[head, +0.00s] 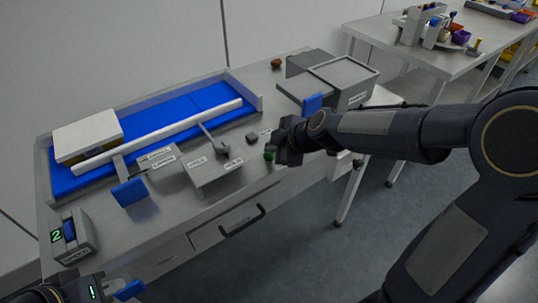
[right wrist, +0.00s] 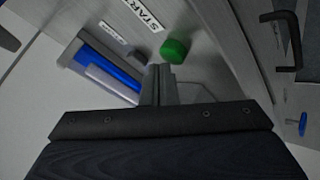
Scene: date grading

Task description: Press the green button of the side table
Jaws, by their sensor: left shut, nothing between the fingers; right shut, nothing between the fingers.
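The green button (head: 269,155) sits on the grey side table (head: 185,212) near its front edge. In the right wrist view the green button (right wrist: 174,50) is round and stands close beyond my gripper's fingertips, beside a label reading START (right wrist: 143,14). My right gripper (head: 284,150) is shut and empty right by the button; in the right wrist view its fingers (right wrist: 158,72) end just short of the button in the picture. I cannot tell whether they touch it. My left gripper (head: 128,290) is at the lower left, partly cut off by the frame, shut and empty.
A blue tray (head: 185,110) with a white bar and white box lies at the back left. A grey box (head: 344,75) stands at the right end. A lever unit (head: 212,170) and a display unit (head: 72,238) stand near the front. A drawer handle (head: 243,221) juts out below.

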